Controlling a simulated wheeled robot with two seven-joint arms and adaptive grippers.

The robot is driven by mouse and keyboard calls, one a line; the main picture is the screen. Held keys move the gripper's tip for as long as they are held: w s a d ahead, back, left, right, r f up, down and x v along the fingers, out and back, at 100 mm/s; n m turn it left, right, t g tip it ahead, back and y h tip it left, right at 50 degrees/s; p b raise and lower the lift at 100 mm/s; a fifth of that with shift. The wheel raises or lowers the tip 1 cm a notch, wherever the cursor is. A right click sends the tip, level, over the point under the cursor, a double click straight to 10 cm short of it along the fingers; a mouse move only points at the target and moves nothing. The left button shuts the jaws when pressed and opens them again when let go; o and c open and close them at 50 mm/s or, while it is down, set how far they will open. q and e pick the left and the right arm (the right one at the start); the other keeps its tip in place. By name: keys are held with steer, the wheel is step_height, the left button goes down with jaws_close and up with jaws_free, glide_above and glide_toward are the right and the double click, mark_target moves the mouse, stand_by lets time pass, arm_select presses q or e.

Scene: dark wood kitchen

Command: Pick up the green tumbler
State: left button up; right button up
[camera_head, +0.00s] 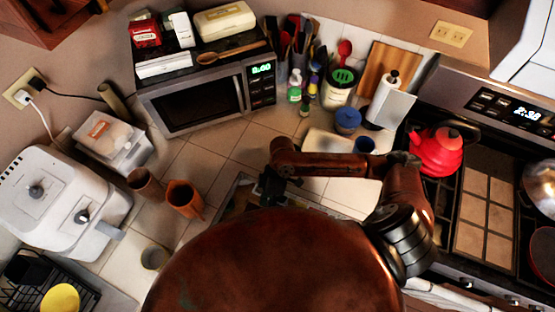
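An olive-green cylinder (114,101), the closest match to a green tumbler, stands tilted in the picture on the counter left of the microwave. I cannot tell for sure that it is the tumbler. My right arm comes in from the right, and its dark gripper (268,191) is over the counter near the middle, well to the right of and nearer than the cylinder. The gripper's fingers are small, dark and partly hidden by my brown body, so their opening is unclear. My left gripper is not in view.
Brown cups (184,199) and a grey cup (154,258) stand on the counter left of my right gripper. The microwave (207,100) is behind. A white air fryer (65,203) is at left. The stove with a red kettle (438,150) is at right.

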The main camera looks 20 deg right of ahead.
steer(key=w+d+r+n+t+h, duration=0.1)
steer(key=w+d+r+n, duration=0.1)
steer(key=d, duration=0.1)
steer(key=w+d+r+n+t+h, duration=0.1)
steer(key=w+d+r+n, duration=0.1)
steer(key=w+d, duration=0.1)
steer(key=w+d+r+n+t+h+b, duration=0.1)
steer(key=w+d+n+h, duration=0.1)
steer(key=w+d, duration=0.1)
steer(key=shift+w+d+r, duration=0.1)
steer(key=shift+d+r, duration=0.3)
steer(key=shift+d, duration=0.35)
steer(key=w+d+r+n+t+h, duration=0.2)
steer(key=w+d+r+n, duration=0.2)
steer(key=d+r, duration=0.15)
steer(key=f, duration=0.2)
steer(key=w+f+b, duration=0.1)
steer(key=f, duration=0.2)
steer(key=d+f, duration=0.1)
steer(key=f, duration=0.1)
steer(key=shift+w+f, duration=0.15)
steer(key=shift+f, duration=0.2)
steer(key=c, duration=1.3)
